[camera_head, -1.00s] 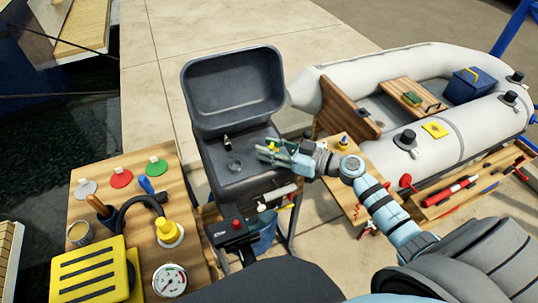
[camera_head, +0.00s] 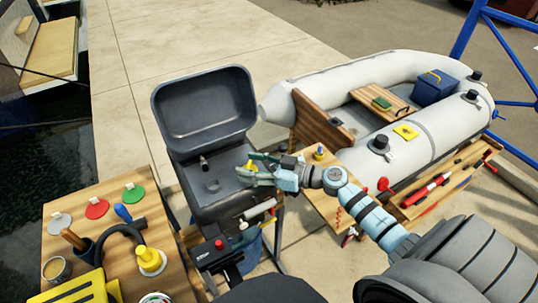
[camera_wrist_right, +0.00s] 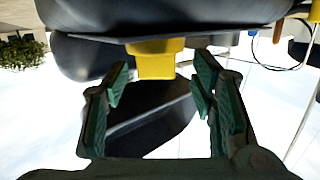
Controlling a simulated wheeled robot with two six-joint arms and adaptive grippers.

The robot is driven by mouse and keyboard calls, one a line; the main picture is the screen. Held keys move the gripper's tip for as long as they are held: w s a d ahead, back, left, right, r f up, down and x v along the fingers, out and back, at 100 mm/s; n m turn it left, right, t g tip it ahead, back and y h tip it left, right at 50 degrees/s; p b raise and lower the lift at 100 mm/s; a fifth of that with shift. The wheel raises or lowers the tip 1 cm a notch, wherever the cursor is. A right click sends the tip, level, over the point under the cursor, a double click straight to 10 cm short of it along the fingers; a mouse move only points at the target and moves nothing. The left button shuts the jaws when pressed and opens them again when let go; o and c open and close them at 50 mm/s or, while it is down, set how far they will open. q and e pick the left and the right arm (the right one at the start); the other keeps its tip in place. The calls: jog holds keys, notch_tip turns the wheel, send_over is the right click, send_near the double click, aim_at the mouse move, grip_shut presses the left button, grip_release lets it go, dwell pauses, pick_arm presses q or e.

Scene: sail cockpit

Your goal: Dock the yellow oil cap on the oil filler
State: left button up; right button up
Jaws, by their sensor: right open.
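The yellow oil cap (camera_head: 250,166) is at the right side of the dark grey engine well, beside my right gripper. In the right wrist view the yellow cap (camera_wrist_right: 154,58) shows between and just beyond the fingertips, against the dark engine body. My right gripper (camera_head: 256,168) is open, its green-padded fingers (camera_wrist_right: 160,82) spread either side of the cap with gaps. I cannot tell which fitting in the well is the oil filler, or whether the cap sits on it. My left gripper is out of view.
The raised engine cowl (camera_head: 205,105) stands behind the well. A wooden table (camera_head: 115,215) at left holds a yellow-topped bottle (camera_head: 150,260) and coloured discs. A small wooden table (camera_head: 318,190) and a grey inflatable boat (camera_head: 330,75) lie to the right.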

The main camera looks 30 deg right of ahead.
jog(key=v, duration=1.1)
